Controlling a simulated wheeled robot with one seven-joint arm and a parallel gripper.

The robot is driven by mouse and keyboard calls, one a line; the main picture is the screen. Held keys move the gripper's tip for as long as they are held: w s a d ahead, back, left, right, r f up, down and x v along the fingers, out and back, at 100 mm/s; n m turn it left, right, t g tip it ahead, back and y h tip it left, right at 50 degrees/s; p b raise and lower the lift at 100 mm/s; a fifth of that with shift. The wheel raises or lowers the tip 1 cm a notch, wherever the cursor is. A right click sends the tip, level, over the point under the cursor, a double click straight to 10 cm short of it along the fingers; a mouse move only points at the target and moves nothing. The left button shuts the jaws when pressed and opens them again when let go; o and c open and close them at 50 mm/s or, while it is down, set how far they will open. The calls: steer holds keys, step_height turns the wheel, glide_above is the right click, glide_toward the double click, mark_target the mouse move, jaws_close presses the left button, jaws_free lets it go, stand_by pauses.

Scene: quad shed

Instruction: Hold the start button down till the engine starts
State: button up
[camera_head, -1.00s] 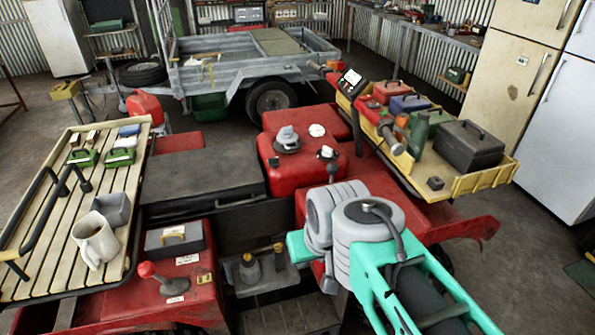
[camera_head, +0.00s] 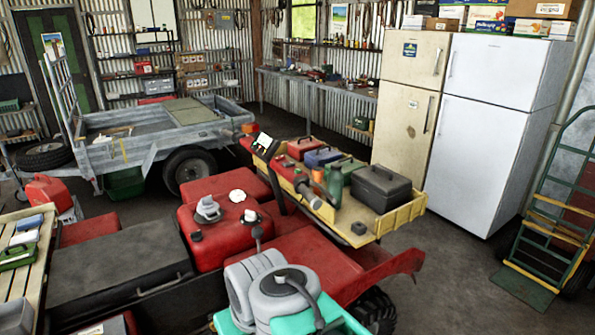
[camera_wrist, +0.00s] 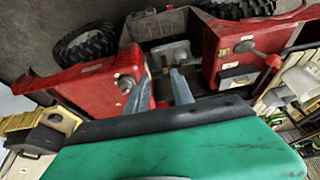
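The red quad bike (camera_head: 190,240) fills the lower left and middle of the head view. Grey fittings (camera_head: 208,208) and a white cap (camera_head: 237,196) sit on its red top. A small dark control box with a screen (camera_head: 263,143) stands beyond them. I cannot tell which part is the start button. The wrist view shows a round grey knob (camera_wrist: 125,84) on a red panel and a red-knobbed lever (camera_wrist: 272,61) on another panel. My gripper (camera_wrist: 160,82) points between these panels, its fingers apart and seemingly empty. In the head view its fingertips are hidden behind my wrist.
A slatted rack (camera_head: 30,270) is at left. A trailer (camera_head: 150,130) stands behind; fridges (camera_head: 490,115) and a hand truck (camera_head: 560,215) stand at right. Floor is clear between the bike and hand truck.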

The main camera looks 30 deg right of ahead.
jaws_close()
stand_by(1.5)
